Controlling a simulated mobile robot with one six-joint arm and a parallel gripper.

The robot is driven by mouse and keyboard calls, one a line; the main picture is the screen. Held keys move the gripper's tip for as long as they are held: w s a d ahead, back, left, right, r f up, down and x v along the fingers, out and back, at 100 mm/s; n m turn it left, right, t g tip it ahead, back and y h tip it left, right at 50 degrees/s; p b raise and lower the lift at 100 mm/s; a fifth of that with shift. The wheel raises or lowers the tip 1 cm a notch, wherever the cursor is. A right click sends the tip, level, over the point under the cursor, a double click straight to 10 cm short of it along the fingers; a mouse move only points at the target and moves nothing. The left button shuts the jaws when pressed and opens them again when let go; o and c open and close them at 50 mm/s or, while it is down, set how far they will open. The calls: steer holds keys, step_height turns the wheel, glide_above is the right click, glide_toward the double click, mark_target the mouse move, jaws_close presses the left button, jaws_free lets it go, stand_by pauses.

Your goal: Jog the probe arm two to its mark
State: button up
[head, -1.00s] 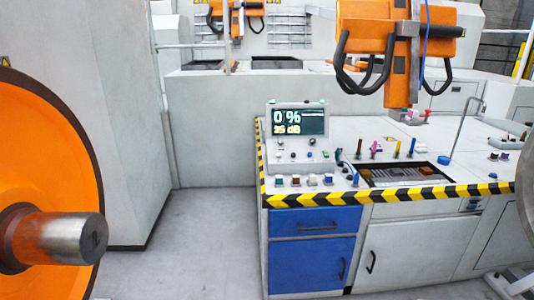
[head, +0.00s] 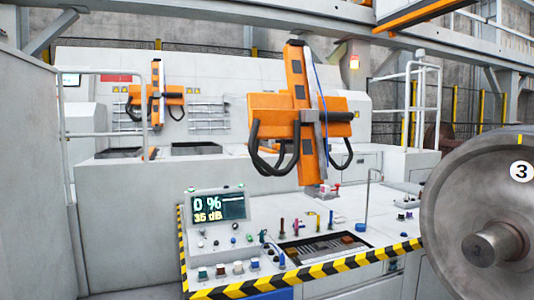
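The probe arms are orange. A second, smaller-looking probe arm (head: 157,95) stands farther back on the left. I cannot tell which is number two, and no mark for it can be made out. The console screen (head: 219,208) reads 0 % and 35 dB. Buttons and knobs (head: 238,267) sit below it on the bench. Several coloured levers (head: 300,225) stand to their right. My gripper is not in view.
A steel wheel (head: 480,200) with a stub axle and a label 3 stands close on the right. Yellow-black striping (head: 330,268) runs along the bench's front edge. White railings (head: 100,132) stand at the left.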

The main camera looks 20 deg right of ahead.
stand_by(0.4)
jaws_close()
stand_by(1.5)
